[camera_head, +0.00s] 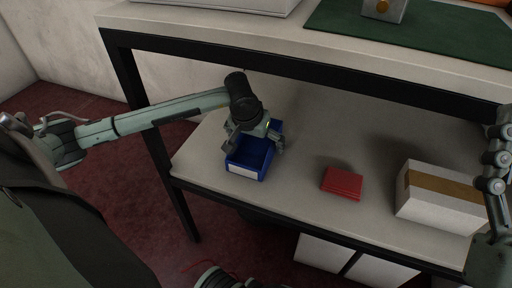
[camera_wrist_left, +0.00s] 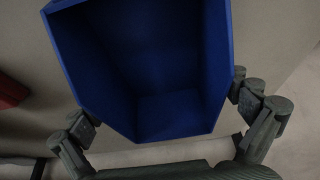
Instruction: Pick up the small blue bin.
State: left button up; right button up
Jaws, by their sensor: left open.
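The small blue bin (camera_head: 248,160) sits on the lower shelf near its left front edge, with a white label on its front. My left gripper (camera_head: 256,142) is over the bin from above, with its fingers spread. In the left wrist view the open, empty-looking bin (camera_wrist_left: 160,70) fills the middle, and the fingers of my left gripper (camera_wrist_left: 167,122) stand apart on either side of it. I cannot tell whether they touch its walls. My right gripper (camera_head: 497,160) shows partly at the right edge, beside the cardboard box; its jaws are unclear.
A red object (camera_head: 342,183) lies on the lower shelf (camera_head: 300,205), right of the bin. A white box with brown tape (camera_head: 440,197) stands farther right. The upper tabletop (camera_head: 250,32), with its dark front beam, overhangs the back of the shelf. A table leg (camera_head: 150,140) stands at left.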

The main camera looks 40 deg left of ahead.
pick_arm(q)
jog(key=shift+c, duration=0.6)
jog(key=c, duration=0.9)
jog(key=shift+c, duration=0.2)
